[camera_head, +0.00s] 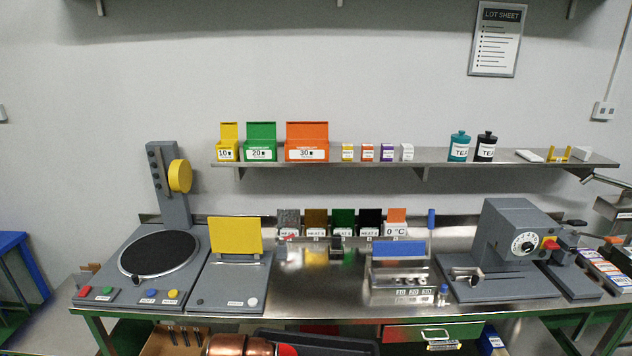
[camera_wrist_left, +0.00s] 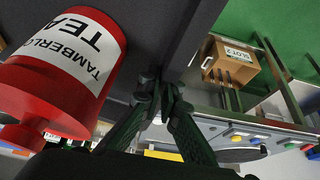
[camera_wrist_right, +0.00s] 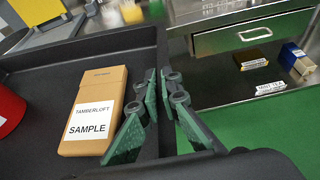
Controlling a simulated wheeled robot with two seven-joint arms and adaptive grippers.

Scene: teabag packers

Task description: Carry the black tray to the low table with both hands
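The black tray (camera_head: 330,341) shows only as a strip at the bottom of the head view, in front of the bench. In the left wrist view its dark wall (camera_wrist_left: 205,30) runs between the fingers of my left gripper (camera_wrist_left: 160,95), shut on it. A red tin labelled Tamberloft Tea (camera_wrist_left: 55,75) stands inside. In the right wrist view my right gripper (camera_wrist_right: 165,95) is shut on the opposite tray wall (camera_wrist_right: 100,38), one finger on each side. A brown box labelled Sample (camera_wrist_right: 95,112) lies in the tray. I cannot identify the low table.
The steel bench (camera_head: 320,280) with machines stands ahead; its drawer (camera_head: 432,333) is near the tray. A cardboard box (camera_wrist_left: 236,62) is on the lower shelf. A blue-topped stand (camera_head: 14,242) is at far left. Green floor (camera_wrist_right: 230,140) shows beside the tray.

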